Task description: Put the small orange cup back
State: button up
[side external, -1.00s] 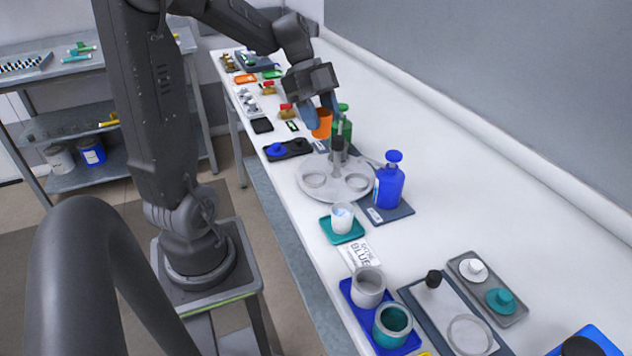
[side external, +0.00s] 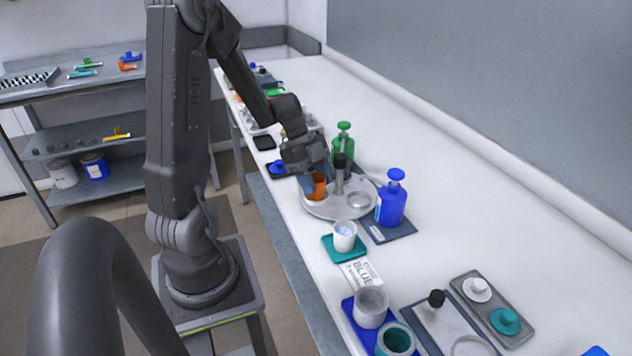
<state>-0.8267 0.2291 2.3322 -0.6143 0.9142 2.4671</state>
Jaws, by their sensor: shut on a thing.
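The small orange cup (side external: 318,184) is in my gripper (side external: 311,186), which is shut on it with its blue-grey fingers. The cup is at the left ring-shaped seat of the round light-grey holder (side external: 335,213). I cannot tell whether the cup touches the holder or hangs just above it. The gripper hides part of the cup and of that seat. A dark-topped post (side external: 340,167) rises from the holder just right of the cup. The holder's right seat (side external: 358,200) is empty.
A green pump bottle (side external: 343,146) stands behind the holder, a blue pump bottle (side external: 391,203) to its right. A white cup (side external: 344,236) on a teal tray (side external: 342,254) stands in front. Grey and teal cups stand nearer. The bench along the wall is clear.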

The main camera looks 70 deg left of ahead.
jog(key=shift+f, duration=0.25)
jog(key=shift+f, duration=0.15)
jog(key=o, duration=0.7)
jog(key=v, duration=1.1)
jog(key=s+d+r+n+t+y, duration=0.1)
jog(key=s+d+r+n+y, duration=0.1)
jog(key=d+n, duration=0.2)
jog(key=s+d+r+n+t+y, duration=0.1)
jog(key=d+n, duration=0.4)
jog(key=d, duration=0.6)
jog(key=s+d+r+n+t+y, duration=0.1)
jog(key=s+d+r+n+y, duration=0.1)
jog(key=d, duration=0.6)
jog(key=shift+s+r+n+y, duration=0.3)
jog(key=shift+r+n, duration=0.45)
jog(key=shift+n, duration=0.45)
